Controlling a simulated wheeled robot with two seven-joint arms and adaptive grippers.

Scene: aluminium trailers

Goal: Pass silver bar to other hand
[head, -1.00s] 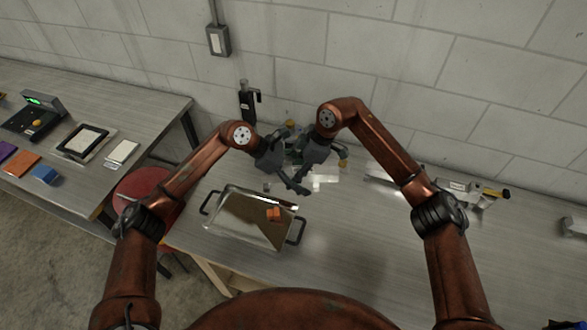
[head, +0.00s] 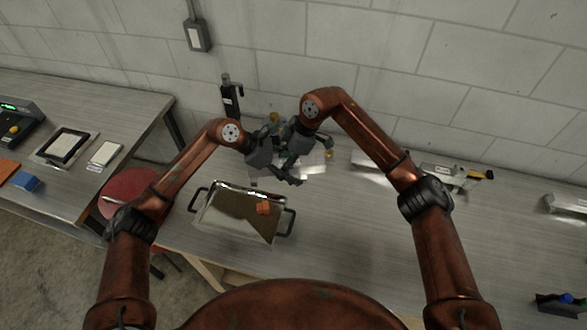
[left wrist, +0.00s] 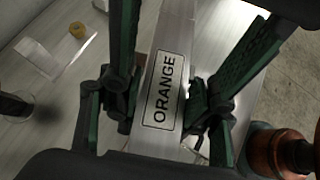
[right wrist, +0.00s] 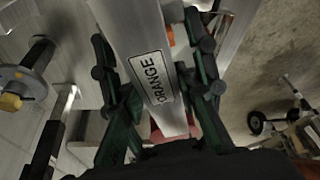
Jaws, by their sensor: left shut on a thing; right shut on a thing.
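The silver bar is a bright metal bar with a white label reading ORANGE. It runs between the fingers in the left wrist view (left wrist: 200,40) and in the right wrist view (right wrist: 125,25). My left gripper (head: 286,178) is shut on it. My right gripper (head: 282,152) is also shut on it, close beside the left one, above the back of the table. In the head view the two grippers overlap and mostly hide the bar.
A black upright device (head: 229,97) stands behind, near the wall. A red stool (head: 130,190) is at left.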

